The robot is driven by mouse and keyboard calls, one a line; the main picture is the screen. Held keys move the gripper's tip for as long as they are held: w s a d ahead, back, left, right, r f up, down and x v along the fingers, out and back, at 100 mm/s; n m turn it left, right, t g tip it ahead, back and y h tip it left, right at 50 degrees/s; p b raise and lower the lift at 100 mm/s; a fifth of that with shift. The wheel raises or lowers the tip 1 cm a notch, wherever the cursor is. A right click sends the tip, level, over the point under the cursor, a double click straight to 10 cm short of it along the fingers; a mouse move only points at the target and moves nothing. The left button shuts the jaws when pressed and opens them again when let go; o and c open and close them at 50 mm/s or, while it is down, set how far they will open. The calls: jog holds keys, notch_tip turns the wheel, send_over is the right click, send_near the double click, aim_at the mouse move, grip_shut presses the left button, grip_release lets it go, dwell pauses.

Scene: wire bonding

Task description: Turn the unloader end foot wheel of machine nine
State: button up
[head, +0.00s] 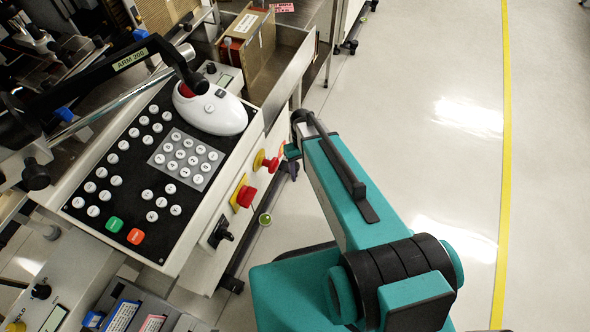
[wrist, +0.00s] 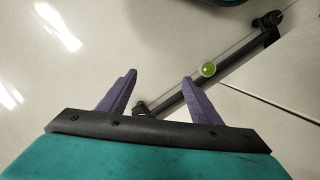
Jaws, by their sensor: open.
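A small round green wheel (wrist: 208,69) with a pale rim sits on a dark foot rail (wrist: 235,48) low over the floor in the wrist view. The same green wheel (head: 265,219) shows in the head view below the machine's front panel. My gripper (wrist: 160,76) is open and empty, its two purple fingers apart. The wheel lies just beyond and right of the right fingertip in the wrist view, outside the gap. In the head view my gripper (head: 293,168) is mostly hidden behind my teal arm. I cannot read a machine number.
The control panel (head: 150,165) carries several white buttons, a green and an orange one. A red knob (head: 270,164), a red switch on yellow (head: 244,196) and a black switch (head: 220,230) jut out near my arm. The floor (head: 430,130) right of the machine is clear.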

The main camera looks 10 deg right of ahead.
jog(key=w+f+t+b, duration=0.1)
jog(key=w+f+b, duration=0.4)
jog(key=w+b, duration=0.3)
jog(key=w+f+n+t+b, duration=0.1)
jog(key=w+f+b, duration=0.3)
jog(key=w+b, duration=0.5)
jog(key=b, duration=0.4)
jog(key=shift+w+d+f+n, duration=0.3)
jog(key=shift+f, duration=0.1)
jog(key=shift+f, duration=0.1)
notch_tip(320, 180, down, 14)
jog(key=b, duration=0.6)
jog(key=shift+r, duration=0.2)
